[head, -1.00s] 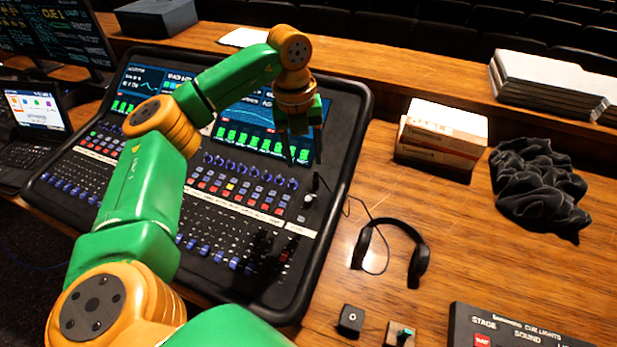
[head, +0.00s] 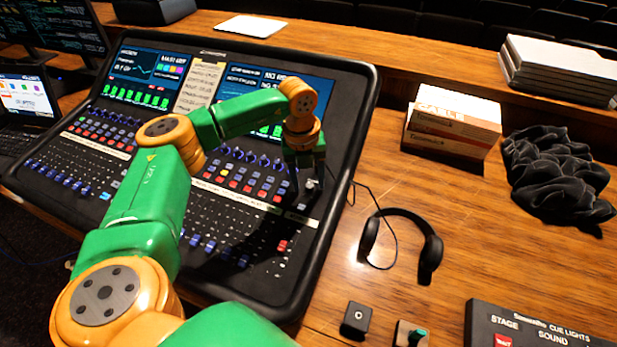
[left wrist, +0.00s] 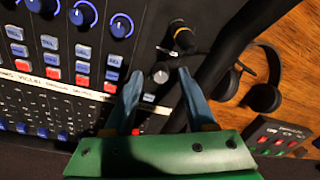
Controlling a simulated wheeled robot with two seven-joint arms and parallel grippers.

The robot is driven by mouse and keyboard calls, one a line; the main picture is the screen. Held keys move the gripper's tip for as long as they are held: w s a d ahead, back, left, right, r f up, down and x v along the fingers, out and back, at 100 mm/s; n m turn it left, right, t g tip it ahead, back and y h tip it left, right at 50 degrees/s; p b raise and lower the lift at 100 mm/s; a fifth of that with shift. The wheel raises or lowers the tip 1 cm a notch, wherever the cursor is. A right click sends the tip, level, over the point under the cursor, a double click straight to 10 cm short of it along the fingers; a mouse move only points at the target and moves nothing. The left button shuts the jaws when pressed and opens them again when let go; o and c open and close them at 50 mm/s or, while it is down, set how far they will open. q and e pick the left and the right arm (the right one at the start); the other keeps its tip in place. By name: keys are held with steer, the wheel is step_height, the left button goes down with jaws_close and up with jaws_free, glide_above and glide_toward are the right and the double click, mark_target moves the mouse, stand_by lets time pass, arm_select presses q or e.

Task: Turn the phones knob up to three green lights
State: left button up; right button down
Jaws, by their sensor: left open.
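The phones knob, a small silver-grey round knob (left wrist: 160,73), stands on the black mixing desk (head: 341,110) near its right edge. My left gripper (head: 307,190) is over this part of the desk, pointing down, with the knob mostly hidden by it in the head view. In the left wrist view the open fingers (left wrist: 160,78) lie on either side of the knob, with gaps between it and the fingertips. I cannot tell how far above the panel they are. No lit green lights can be made out beside the knob. My right gripper is not in view.
A black plug (left wrist: 181,37) with a cable stands in the desk just beyond the knob. Rows of blue knobs (left wrist: 83,14) are to its left. Headphones (head: 428,250) lie on the wooden table to the right. A cue lights box (head: 540,325) is nearer.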

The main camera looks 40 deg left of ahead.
arm_select(q)
steer(key=shift+f, duration=0.15)
jaws_close()
steer(key=m, duration=0.5)
steer(key=shift+w+m, duration=0.15)
steer(key=shift+m, duration=0.25)
steer(key=m+y+b, duration=0.1)
steer(key=m, duration=0.4)
steer(key=shift+d+m+g, duration=0.1)
steer(key=shift+m+g, duration=0.2)
stand_by(0.5)
jaws_free()
